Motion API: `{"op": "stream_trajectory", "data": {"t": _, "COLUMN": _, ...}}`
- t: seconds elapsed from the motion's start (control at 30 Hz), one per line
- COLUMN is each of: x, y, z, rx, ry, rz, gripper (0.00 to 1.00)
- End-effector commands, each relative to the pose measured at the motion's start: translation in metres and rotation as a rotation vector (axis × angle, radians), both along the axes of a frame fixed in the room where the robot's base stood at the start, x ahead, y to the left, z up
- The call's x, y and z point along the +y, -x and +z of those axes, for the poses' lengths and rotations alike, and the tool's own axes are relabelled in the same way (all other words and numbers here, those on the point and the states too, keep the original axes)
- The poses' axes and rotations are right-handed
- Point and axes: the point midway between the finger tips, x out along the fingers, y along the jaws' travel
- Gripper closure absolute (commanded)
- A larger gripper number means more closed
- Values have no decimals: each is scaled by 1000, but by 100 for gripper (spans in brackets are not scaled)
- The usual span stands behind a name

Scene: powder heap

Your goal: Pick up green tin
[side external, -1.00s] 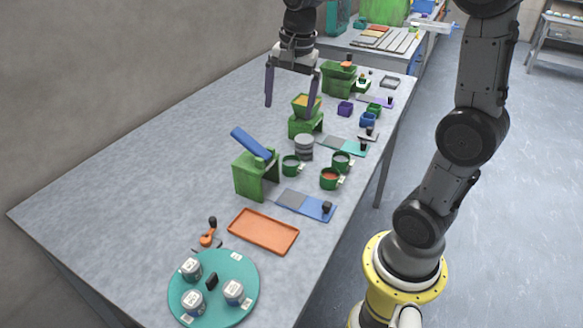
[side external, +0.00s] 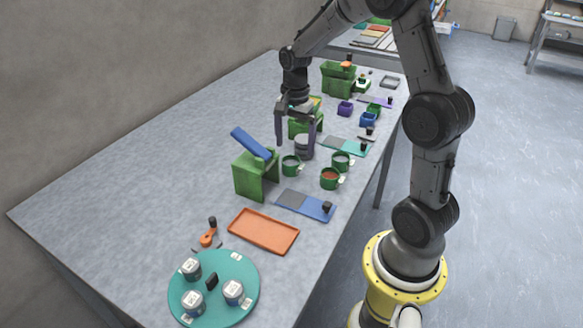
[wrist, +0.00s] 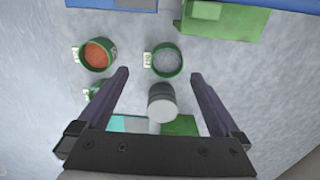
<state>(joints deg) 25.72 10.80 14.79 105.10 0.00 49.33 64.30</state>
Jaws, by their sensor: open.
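Three green tins stand on the grey table. One with grey contents (side external: 292,166) is left of the other two, and it also shows in the wrist view (wrist: 164,60). One with orange contents (side external: 330,179) is nearest the blue plate; the wrist view shows it at left (wrist: 97,55). The third (side external: 341,161) is partly hidden by my left finger in the wrist view. My gripper (side external: 295,149) is open and empty, pointing down above the table. In the wrist view, the grey-filled tin lies just beyond the gap between my fingertips (wrist: 160,75).
A grey cylinder (side external: 304,148) stands beside the tins, between my fingers in the wrist view (wrist: 161,103). A green stand with a blue chute (side external: 256,174) is in front. A blue plate (side external: 305,205), orange tray (side external: 264,231) and teal turntable (side external: 214,288) lie nearer. The table's left side is clear.

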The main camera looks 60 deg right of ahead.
Motion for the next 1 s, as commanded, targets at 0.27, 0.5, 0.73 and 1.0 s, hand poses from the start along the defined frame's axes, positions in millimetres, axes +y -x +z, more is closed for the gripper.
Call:
{"op": "stream_trajectory", "data": {"t": 0.27, "x": 0, "y": -4, "z": -34, "rx": 4, "ry": -2, "rz": 0, "gripper": 0}}
{"op": "stream_trajectory", "data": {"t": 0.5, "x": 0, "y": -4, "z": -53, "rx": 1, "ry": 0, "rz": 0, "gripper": 0}}
{"op": "stream_trajectory", "data": {"t": 0.73, "x": 0, "y": -4, "z": -53, "rx": 0, "ry": 0, "rz": 0, "gripper": 5}}
{"op": "stream_trajectory", "data": {"t": 1.0, "x": 0, "y": -4, "z": -52, "rx": 0, "ry": 0, "rz": 0, "gripper": 54}}
